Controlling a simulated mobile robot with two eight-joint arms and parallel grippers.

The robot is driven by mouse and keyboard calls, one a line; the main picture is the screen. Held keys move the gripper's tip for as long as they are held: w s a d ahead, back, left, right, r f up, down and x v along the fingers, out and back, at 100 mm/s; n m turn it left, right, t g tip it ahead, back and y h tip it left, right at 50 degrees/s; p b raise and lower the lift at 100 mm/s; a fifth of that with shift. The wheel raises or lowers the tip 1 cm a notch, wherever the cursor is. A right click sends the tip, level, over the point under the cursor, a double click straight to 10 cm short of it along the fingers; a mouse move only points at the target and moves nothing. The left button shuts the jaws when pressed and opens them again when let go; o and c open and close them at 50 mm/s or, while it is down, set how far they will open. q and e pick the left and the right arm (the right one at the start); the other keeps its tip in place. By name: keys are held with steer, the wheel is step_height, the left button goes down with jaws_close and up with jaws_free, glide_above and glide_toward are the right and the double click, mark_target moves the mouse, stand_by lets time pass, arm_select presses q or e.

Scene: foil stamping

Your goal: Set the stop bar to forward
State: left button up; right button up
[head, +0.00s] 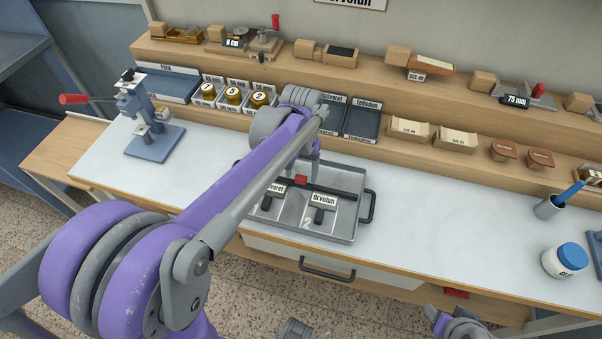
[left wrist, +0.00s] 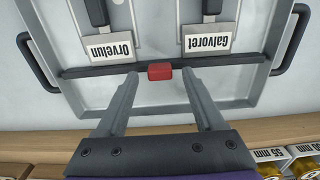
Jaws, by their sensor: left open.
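The stop bar (left wrist: 105,71) is a thin black bar lying across the grey tray, with a red block (left wrist: 160,72) at its middle. In the head view the bar (head: 335,191) and red block (head: 301,181) show partly behind my left arm. The bar runs just behind the label plates, with bare tray floor between it and the tray's back rim. My left gripper (left wrist: 161,75) is open, its fingertips on either side of the red block, apart from it in the picture; height above the bar cannot be told. My right gripper is not visible; only part of that arm shows at lower right.
The grey tray (head: 347,236) has black side handles (head: 372,207) and holds plates labelled Orvelun (head: 323,199) and Galvoret (left wrist: 207,44). A blue press (head: 155,142) stands at left. Stocked shelves run behind. The worktop right of the tray (head: 450,205) is clear up to a cup (head: 548,208) and jar (head: 565,261).

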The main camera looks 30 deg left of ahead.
mark_target(301, 177)
arm_select(q)
step_height(301, 177, up, 10)
steer(key=shift+f+p, duration=0.25)
steer(key=shift+p, duration=0.1)
steer(key=shift+s+d, duration=0.1)
steer(key=s+d+f+m+t, duration=0.1)
steer(key=s+d+f, duration=0.1)
steer(key=s, duration=0.2)
steer(key=s+d+f+t+p, duration=0.1)
steer(key=s+d+f+t, duration=0.1)
steer(key=s, duration=0.3)
steer(key=s+d+f+m+t+p, duration=0.1)
steer(key=s+d+f+t, duration=0.1)
steer(key=s, duration=0.3)
steer(key=shift+d+f+m, duration=0.1)
steer(key=shift+f+m, duration=0.2)
steer(key=shift+f, duration=0.3)
steer(key=shift+s+d+f, duration=0.15)
steer(key=shift+s+f, duration=0.15)
steer(key=shift+f, duration=0.05)
